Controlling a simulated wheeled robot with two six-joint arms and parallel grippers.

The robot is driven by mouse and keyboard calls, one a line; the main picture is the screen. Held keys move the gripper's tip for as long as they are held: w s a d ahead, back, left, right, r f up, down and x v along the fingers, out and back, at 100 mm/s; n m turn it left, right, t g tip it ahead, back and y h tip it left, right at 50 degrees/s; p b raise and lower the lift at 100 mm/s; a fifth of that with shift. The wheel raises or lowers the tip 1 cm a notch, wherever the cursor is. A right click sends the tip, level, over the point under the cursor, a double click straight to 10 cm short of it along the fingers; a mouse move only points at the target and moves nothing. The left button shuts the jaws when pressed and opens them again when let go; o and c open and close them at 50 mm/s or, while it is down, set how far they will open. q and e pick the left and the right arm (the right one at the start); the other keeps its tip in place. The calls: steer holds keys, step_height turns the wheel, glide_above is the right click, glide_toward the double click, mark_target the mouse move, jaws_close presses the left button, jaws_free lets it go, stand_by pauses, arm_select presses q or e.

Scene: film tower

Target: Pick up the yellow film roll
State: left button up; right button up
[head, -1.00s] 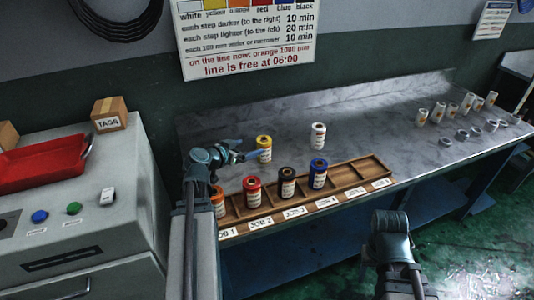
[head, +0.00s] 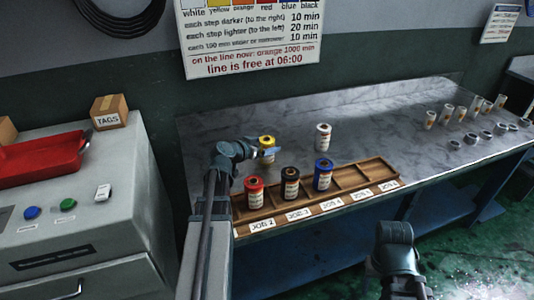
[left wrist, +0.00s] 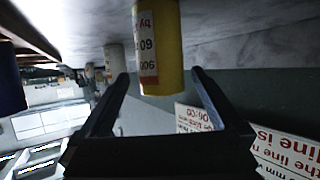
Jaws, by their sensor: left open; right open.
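The yellow film roll (head: 267,143) stands upright on the marble bench top behind the wooden rack. In the left wrist view the yellow film roll (left wrist: 163,50) with its white label is between the two fingers of my left gripper (left wrist: 160,76), which are open with a gap on either side. In the head view my left gripper (head: 262,154) is at the roll and partly covers its lower part. My right gripper (head: 393,235) is low at the bench's front edge, away from the rolls; its fingers are hard to make out.
A wooden rack (head: 338,199) holds red (head: 254,192), black (head: 290,183) and blue (head: 323,175) rolls. A white roll (head: 323,137) stands right of the yellow one. Several canisters and rings sit at the far right. The bench middle (head: 385,130) is clear.

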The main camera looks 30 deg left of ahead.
arm_select(q)
steer(key=shift+w, duration=0.1)
steer(key=b+x, duration=0.1)
steer(key=x, duration=0.3)
steer(key=shift+w+a+f+b, duration=0.1)
steer(key=shift+w+a+b, duration=0.05)
steer(key=shift+b, duration=0.2)
steer(key=shift+w+f, duration=0.1)
steer(key=shift+w, duration=0.3)
steer(key=shift+s, duration=0.1)
steer(key=shift+c, duration=0.3)
steer(key=c, duration=1.5)
